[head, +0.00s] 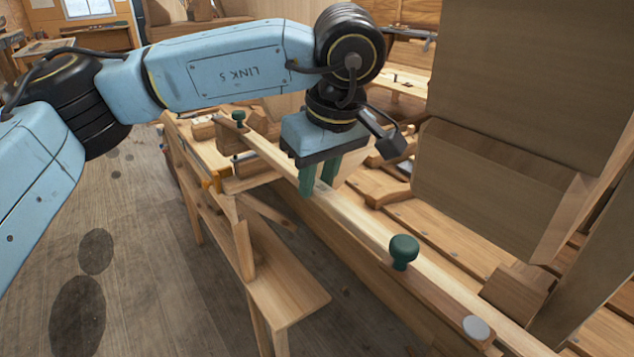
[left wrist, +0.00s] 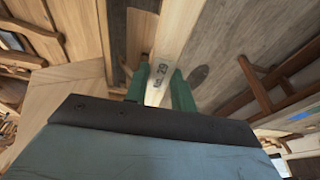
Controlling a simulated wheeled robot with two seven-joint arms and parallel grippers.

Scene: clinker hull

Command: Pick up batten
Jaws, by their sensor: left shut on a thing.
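The batten (head: 365,224) is a long, pale wooden strip running from the upper middle to the lower right in the head view. My left gripper (head: 320,186) points down over it, with its green fingers shut on the strip on both sides. In the left wrist view the batten (left wrist: 173,45) passes between the green fingers (left wrist: 160,92), and a dark marking that seems to end in 29 shows on it. The part between the fingers is partly hidden in the head view. I cannot tell whether the batten is clear of the wood beneath. My right gripper is not in view.
Green knobs stand close along the batten, one near (head: 404,250) and one farther off (head: 239,118). A low wooden bench (head: 285,290) stands left of it. Large brown panels (head: 520,80) rise on the right. Open floor (head: 150,260) lies at left.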

